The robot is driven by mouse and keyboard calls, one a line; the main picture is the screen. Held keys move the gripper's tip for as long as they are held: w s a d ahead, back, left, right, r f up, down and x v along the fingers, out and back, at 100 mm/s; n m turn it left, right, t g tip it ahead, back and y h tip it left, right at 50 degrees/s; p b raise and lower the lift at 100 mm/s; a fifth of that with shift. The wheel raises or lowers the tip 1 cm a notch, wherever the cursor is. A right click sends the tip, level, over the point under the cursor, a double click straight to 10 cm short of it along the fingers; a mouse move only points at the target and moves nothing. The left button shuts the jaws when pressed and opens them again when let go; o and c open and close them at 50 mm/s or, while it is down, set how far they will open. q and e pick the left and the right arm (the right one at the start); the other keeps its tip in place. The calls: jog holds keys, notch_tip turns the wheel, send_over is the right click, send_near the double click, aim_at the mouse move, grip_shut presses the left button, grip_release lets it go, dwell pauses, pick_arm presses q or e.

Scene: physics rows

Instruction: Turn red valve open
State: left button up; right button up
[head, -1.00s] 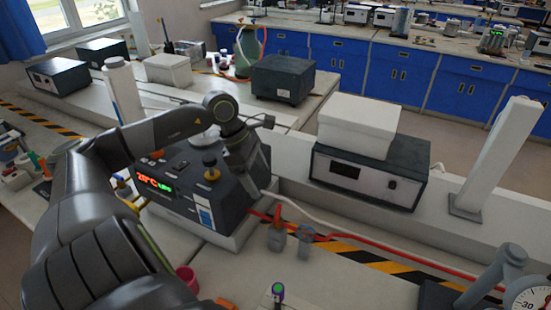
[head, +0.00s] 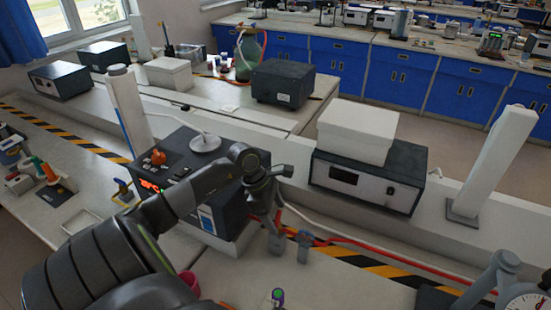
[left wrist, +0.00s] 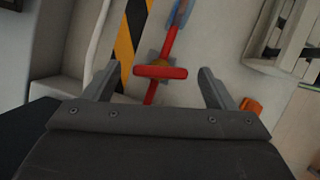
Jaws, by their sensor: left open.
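The red valve shows in the left wrist view as a red bar handle (left wrist: 160,72) over a brass-coloured body, in line with a red tube. The handle lies crosswise to the tube. My left gripper (head: 268,212) points down over the hose at the front of the bench, right of the dark box. Its two fingers are open, one on each side of the handle in the left wrist view, with gaps to both. I cannot tell how far the handle is below the tips. In the head view my gripper hides the valve. My right gripper is not in view.
A gauge (head: 525,303) is at the lower right.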

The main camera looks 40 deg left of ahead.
pick_arm(q)
jog(key=shift+d+f, duration=0.1)
jog(key=shift+f, duration=0.1)
jog(key=shift+c, duration=0.5)
jog(key=c, duration=0.9)
jog(key=shift+f+n+t+y+b, duration=0.2)
jog(key=shift+n+t+y+b, duration=0.15)
jog(key=shift+n+b, duration=0.95)
jog(key=n+t+y+b, duration=0.1)
jog(key=n+b, duration=0.2)
jog(key=n, duration=0.1)
jog(key=shift+d+b, duration=0.15)
jog(key=shift+b, duration=0.2)
jog(key=n+y+b, duration=0.1)
jog(key=n+b, duration=0.1)
jog(key=n+y+b, duration=0.1)
jog(key=n+b, duration=0.1)
jog(key=n, duration=0.1)
jog(key=shift+d+n+t+b, duration=0.15)
jog(key=shift+n+t+b, duration=0.1)
jog(key=shift+n+b, duration=0.05)
jog(key=shift+r+n+y+b, duration=0.2)
jog(key=shift+n+y+b, duration=0.45)
jog(key=shift+n+b, duration=0.55)
jog(key=shift+n, duration=0.3)
